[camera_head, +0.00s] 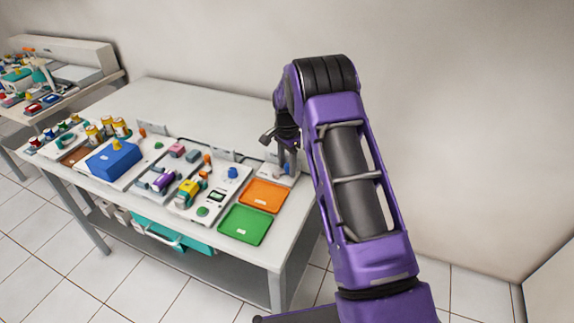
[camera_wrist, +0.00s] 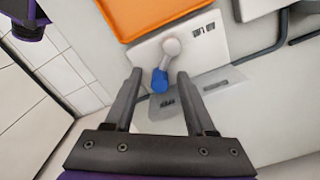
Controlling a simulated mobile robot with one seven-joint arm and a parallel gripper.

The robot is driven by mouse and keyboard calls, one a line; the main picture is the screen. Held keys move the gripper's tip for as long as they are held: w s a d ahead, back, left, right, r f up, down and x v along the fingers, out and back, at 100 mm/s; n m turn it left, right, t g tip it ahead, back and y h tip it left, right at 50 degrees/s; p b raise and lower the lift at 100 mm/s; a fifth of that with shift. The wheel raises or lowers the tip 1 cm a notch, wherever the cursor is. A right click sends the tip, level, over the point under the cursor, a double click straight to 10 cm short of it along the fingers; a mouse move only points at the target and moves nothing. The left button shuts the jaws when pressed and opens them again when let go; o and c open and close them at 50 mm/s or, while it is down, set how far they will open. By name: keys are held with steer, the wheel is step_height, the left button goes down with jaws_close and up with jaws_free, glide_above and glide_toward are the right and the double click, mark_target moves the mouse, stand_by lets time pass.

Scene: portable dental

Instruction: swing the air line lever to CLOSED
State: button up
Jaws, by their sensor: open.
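The air line lever (camera_wrist: 161,78) has a blue grip and a pale grey round pivot (camera_wrist: 171,46) on a white plate (camera_wrist: 208,62). In the wrist view the blue grip points down and slightly left from the pivot. Small dark markings sit on the plate right of the pivot, too small to read. My gripper (camera_wrist: 159,76) is open, with one finger on each side of the blue grip in the picture. I cannot tell whether either finger touches it. In the head view the plate (camera_head: 273,170) is at the table's right end, partly hidden by my gripper.
An orange tray (camera_head: 263,195) lies close beside the plate, with a green tray (camera_head: 245,225) in front of it. A white panel with a blue knob (camera_head: 232,172) and other dental items stand to the left. The wall (camera_head: 215,40) is behind the table (camera_head: 275,250).

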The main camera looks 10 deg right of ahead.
jaws_close()
steer(key=shift+w+n, duration=0.1)
steer(key=shift+n, duration=0.2)
steer(key=n, duration=0.1)
steer(key=w+n+b, duration=0.1)
steer(key=n, duration=0.1)
steer(key=shift+w+a+n, duration=0.1)
steer(key=shift+a+n, duration=0.1)
steer(key=shift+n, duration=0.1)
steer(key=n, duration=0.1)
steer(key=w+n, duration=0.1)
steer(key=n, duration=0.1)
steer(key=shift+a+n+b, duration=0.3)
steer(key=shift+a, duration=0.1)
steer(key=n, duration=0.2)
steer(key=a+n, duration=0.1)
steer(key=shift+w+n, duration=0.25)
steer(key=shift+n, duration=0.05)
steer(key=shift+w+a+n, duration=0.1)
steer(key=shift+a+n, duration=0.3)
steer(key=shift+n, duration=0.75)
steer(key=shift+w+a+n, duration=0.1)
steer(key=shift+a+n, duration=0.25)
steer(key=shift+n, duration=0.8)
